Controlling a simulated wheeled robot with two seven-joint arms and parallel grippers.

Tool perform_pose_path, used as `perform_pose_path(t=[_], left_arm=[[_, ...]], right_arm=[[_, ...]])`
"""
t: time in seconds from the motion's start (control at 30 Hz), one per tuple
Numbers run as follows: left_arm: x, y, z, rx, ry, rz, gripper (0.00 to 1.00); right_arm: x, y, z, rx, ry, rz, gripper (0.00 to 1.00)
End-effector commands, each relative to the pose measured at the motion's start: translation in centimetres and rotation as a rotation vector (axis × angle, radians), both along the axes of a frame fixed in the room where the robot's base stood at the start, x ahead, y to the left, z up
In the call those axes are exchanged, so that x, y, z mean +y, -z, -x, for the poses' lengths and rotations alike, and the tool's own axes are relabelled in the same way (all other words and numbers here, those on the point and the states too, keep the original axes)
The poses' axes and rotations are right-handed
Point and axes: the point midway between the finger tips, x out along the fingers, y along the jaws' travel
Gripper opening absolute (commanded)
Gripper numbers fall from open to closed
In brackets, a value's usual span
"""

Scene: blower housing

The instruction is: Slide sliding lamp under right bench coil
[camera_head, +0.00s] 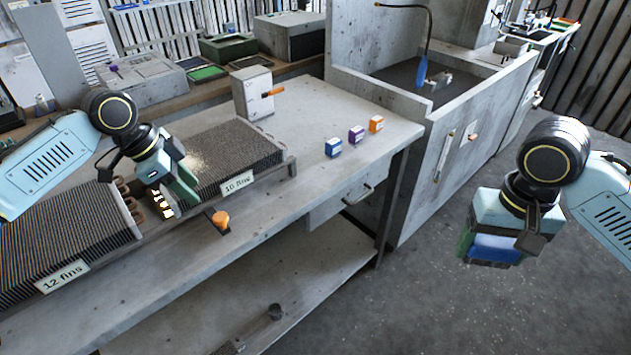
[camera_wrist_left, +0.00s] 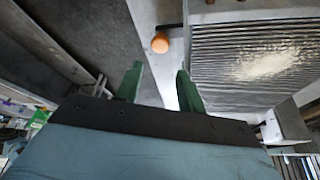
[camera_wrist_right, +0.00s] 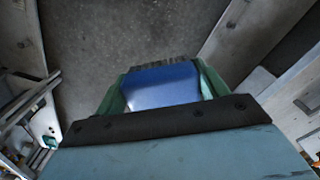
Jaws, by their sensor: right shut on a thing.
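The right bench coil (camera_head: 225,158), a block of dark fins tagged "10 fins", lies on the workbench with a pale bright patch on its top. An orange knob (camera_head: 220,219) on a short dark arm sticks out from the rail at the coil's front; it seems to belong to the sliding lamp, whose body I cannot make out. Warm light shows beside my left gripper (camera_head: 187,197). This gripper is open and empty at the coil's front left; the knob (camera_wrist_left: 160,43) shows beyond its fingertips, apart from them. My right gripper (camera_head: 490,255) is shut on a blue block (camera_wrist_right: 162,84) with a grey, bristly-looking far edge.
The left bench coil (camera_head: 65,235), tagged "12 fins", lies left of the right one. A grey box with an orange handle (camera_head: 253,93) stands behind. Three small boxes, blue (camera_head: 333,147), purple (camera_head: 356,133) and orange (camera_head: 376,124), stand at right. Floor is clear below my right gripper.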

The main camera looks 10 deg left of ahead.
Motion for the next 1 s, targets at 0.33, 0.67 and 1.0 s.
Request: perform_pose_path(t=[0.33, 0.67, 1.0], left_arm=[[0.7, -1.9, 0.4, 0.001, 0.000, 0.000, 0.39], [-0.7, -0.2, 0.9, 0.013, 0.012, -0.007, 0.39], [-10.2, 11.8, 6.5, 0.033, -0.072, -0.011, 0.39]], right_arm=[[0.0, -0.2, 0.0, -0.001, 0.000, 0.000, 0.48], [0.0, -0.2, 0.0, -0.001, 0.000, 0.000, 0.48], [0.0, -0.2, 0.0, -0.001, 0.000, 0.000, 0.48]])
